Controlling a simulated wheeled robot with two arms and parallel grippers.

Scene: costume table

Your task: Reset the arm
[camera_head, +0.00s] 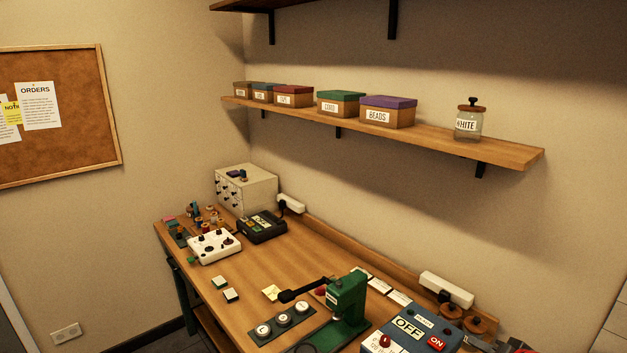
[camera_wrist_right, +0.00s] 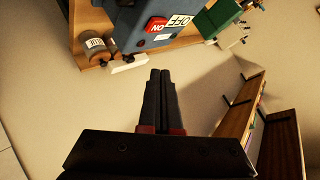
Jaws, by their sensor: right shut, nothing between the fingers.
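My right gripper (camera_wrist_right: 160,72) is shut and empty in the right wrist view, its two dark fingers side by side and pointing up the picture. Past the fingertips is the blue control box (camera_wrist_right: 158,22) with OFF and ON labels, apart from them. In the head view, a dark piece with some red at the bottom right edge (camera_head: 516,346) seems to be part of my right gripper. A green hand press (camera_head: 346,301) with a black lever (camera_head: 300,291) stands on the table. My left gripper is not in view.
A wall shelf (camera_head: 480,143) with boxes and a jar (camera_head: 468,122) runs above. The middle of the tabletop (camera_head: 285,262) is mostly clear.

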